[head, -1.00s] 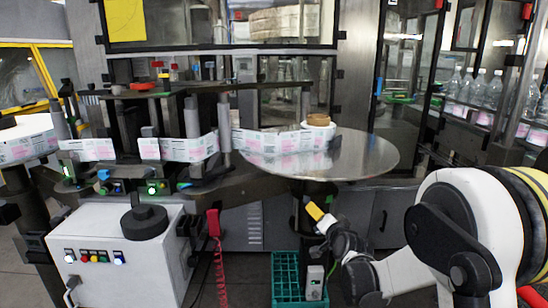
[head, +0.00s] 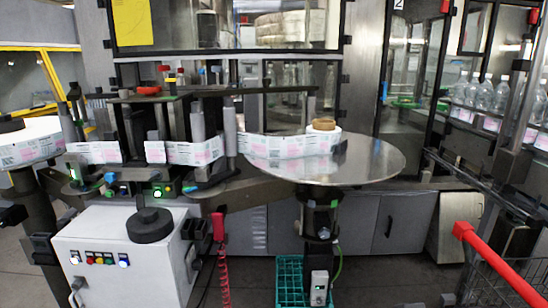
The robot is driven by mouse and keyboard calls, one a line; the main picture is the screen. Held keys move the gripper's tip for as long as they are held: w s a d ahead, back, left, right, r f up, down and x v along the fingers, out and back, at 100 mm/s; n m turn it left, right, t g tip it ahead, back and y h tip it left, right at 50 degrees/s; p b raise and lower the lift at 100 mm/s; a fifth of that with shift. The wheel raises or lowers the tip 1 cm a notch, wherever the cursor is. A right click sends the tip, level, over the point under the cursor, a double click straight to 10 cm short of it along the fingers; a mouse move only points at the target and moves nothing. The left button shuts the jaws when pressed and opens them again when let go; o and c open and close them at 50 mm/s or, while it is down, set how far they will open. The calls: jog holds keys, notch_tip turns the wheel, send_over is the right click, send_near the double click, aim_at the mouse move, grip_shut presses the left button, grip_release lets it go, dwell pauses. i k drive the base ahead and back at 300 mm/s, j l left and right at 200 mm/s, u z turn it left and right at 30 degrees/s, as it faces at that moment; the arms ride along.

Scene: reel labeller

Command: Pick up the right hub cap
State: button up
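A black round cap (head: 150,226) with a raised knob sits on top of the white control cabinet (head: 105,275), front left. It looks like a hub cap, but I cannot tell for sure that it is the right one. A brown core (head: 323,124) shows on top of the small white label roll on the right steel disc (head: 372,160), with no black cap visible on it. My gripper is out of view.
A label web runs between the reels. A green crate (head: 290,280) stands below the steel disc. A red cart handle (head: 490,255) juts in at lower right. Bottles (head: 480,92) stand behind at right.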

aim_at(150, 225)
jog(key=u, duration=1.3)
